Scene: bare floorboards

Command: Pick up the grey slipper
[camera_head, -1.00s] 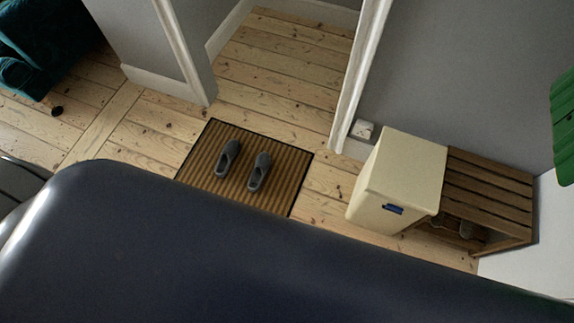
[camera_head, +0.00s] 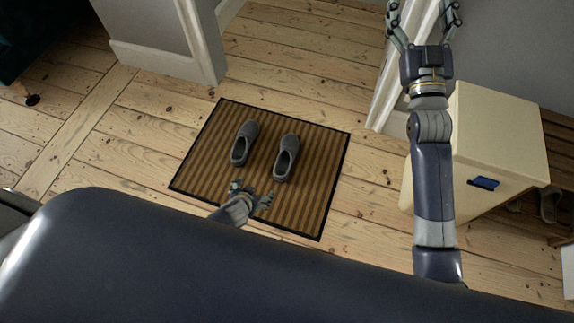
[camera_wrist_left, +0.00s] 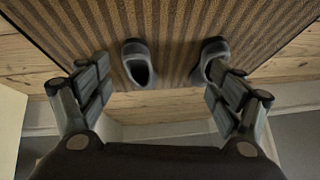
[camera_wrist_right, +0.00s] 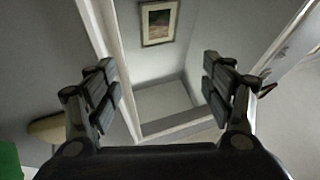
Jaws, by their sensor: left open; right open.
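Two grey slippers, a left one (camera_head: 245,142) and a right one (camera_head: 287,157), lie side by side on the brown striped mat (camera_head: 208,180), their openings facing me. My left gripper (camera_head: 252,193) is open and empty, above the mat on the near side of the slippers and apart from them. In the left wrist view one slipper (camera_wrist_left: 138,62) shows between the open fingers (camera_wrist_left: 158,84); the other slipper (camera_wrist_left: 208,52) is partly hidden by a finger. My right gripper (camera_head: 424,14) is open and empty, raised at the upper right, far from the slippers.
A cream cabinet (camera_head: 500,125) stands to the right, partly behind my right arm. A wooden rack (camera_head: 560,150) with shoes is beside it. A white doorway frame (camera_head: 405,60) stands behind the mat. Bare floorboards (camera_head: 145,120) left of the mat are clear. The right wrist view shows a framed picture (camera_wrist_right: 159,22).

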